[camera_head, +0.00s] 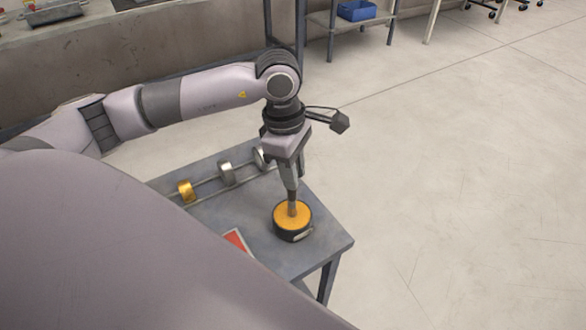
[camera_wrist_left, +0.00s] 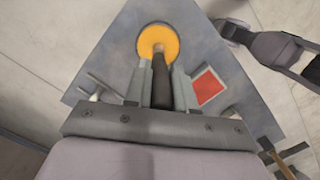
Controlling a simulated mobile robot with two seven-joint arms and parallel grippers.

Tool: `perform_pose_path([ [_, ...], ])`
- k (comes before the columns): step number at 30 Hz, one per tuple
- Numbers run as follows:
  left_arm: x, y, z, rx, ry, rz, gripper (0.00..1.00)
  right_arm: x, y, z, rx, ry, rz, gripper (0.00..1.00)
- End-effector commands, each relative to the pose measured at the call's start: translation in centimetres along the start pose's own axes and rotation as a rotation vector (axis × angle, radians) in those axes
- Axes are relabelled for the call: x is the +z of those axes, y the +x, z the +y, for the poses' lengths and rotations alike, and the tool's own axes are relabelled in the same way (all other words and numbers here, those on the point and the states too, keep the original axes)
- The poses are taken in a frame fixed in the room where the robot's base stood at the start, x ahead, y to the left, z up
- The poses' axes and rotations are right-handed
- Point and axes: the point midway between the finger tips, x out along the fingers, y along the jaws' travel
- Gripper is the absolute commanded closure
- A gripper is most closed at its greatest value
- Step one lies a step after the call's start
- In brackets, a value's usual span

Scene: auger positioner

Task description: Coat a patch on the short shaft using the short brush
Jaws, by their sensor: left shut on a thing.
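My left gripper (camera_head: 290,190) points straight down and is shut on a brush (camera_head: 292,207). The brush's dark handle (camera_wrist_left: 161,84) stands between the fingers in the left wrist view. The brush's lower end meets the orange surface of a round dark-sided pot (camera_head: 293,236), also seen in the left wrist view (camera_wrist_left: 157,36); I cannot tell how deep it reaches. Thin pale rods (camera_head: 208,181) lie left of the pot with a gold ring (camera_head: 186,191) and silver rings (camera_head: 227,172) along them. I cannot tell which rod is the short shaft. My right gripper is not recognisable.
The grey table (camera_head: 325,243) ends close to the right of the pot. A red card (camera_head: 236,241) lies to the pot's lower left, also in the left wrist view (camera_wrist_left: 207,86). A blue bin (camera_head: 357,11) sits on a far rack. The floor to the right is clear.

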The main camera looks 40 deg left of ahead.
Motion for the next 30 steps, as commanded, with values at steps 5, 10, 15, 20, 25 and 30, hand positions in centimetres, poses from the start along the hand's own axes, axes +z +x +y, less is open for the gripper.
perform_pose_path([
  [5,-0.1,0.2,-0.1,-0.005,0.000,0.002,1.00,0.0,0.0,0.0,0.000,0.000,0.000,0.57],
  [10,0.0,0.1,-0.1,-0.005,0.000,0.003,1.00,-0.1,-0.1,0.0,0.000,0.000,0.000,0.57],
  [15,0.1,-1.1,-0.1,-0.003,0.000,0.002,1.00,-0.6,-0.5,0.0,0.000,0.000,0.000,0.57],
  [20,0.3,-2.4,0.0,-0.002,0.000,0.001,1.00,-1.3,-0.9,0.0,0.000,0.000,0.000,0.57],
  [25,0.5,-3.8,0.0,-0.002,0.000,0.001,1.00,-1.9,-1.4,0.0,0.000,0.000,0.000,0.57],
  [30,0.7,-5.2,0.0,0.000,0.001,0.000,1.00,-2.5,-1.9,0.0,0.000,0.000,0.000,0.57],
])
